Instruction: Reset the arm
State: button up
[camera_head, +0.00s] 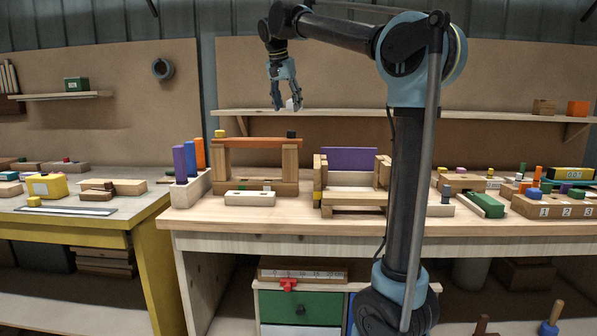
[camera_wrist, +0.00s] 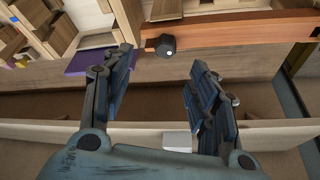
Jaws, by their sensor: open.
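My gripper (camera_head: 288,106) is open and empty, raised above the workbench in front of the back shelf. Its two fingers also show spread apart in the wrist view (camera_wrist: 162,100). My arm is lifted, reaching left from its column. Below the gripper, an orange-red curved bar (camera_head: 262,142) lies across wooden block posts on the bench. It also shows in the wrist view (camera_wrist: 240,32). A black knob-like piece (camera_head: 291,134) sits on the bar's right end, and it also shows in the wrist view (camera_wrist: 165,45). A yellow block (camera_head: 219,133) sits at the bar's left end.
A small white object (camera_head: 292,103) stands on the shelf (camera_head: 345,114) close to the gripper in the picture. A wooden frame with a purple panel (camera_head: 349,158) stands right of the posts. Purple, blue and orange pegs (camera_head: 189,158) stand at left. Several blocks fill the bench's right side.

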jog(key=s+d+f+n+g, duration=0.1)
jog(key=s+d+f+n, duration=0.2)
jog(key=s+d+f, duration=1.65)
jog(key=s+f, duration=0.4)
jog(key=f, duration=0.3)
jog(key=s+d+f+n+y, duration=0.1)
jog(key=s+d+f, duration=0.2)
jog(key=s+f, duration=0.3)
jog(key=s+d+f+n, duration=0.1)
jog(key=s+f, duration=0.5)
jog(key=f, duration=0.7)
jog(key=shift+d+f+g+y, duration=0.25)
jog(key=shift+d+g+y, duration=0.15)
jog(key=shift+d, duration=0.45)
jog(key=shift+w+f, duration=0.2)
jog(key=shift+w, duration=0.3)
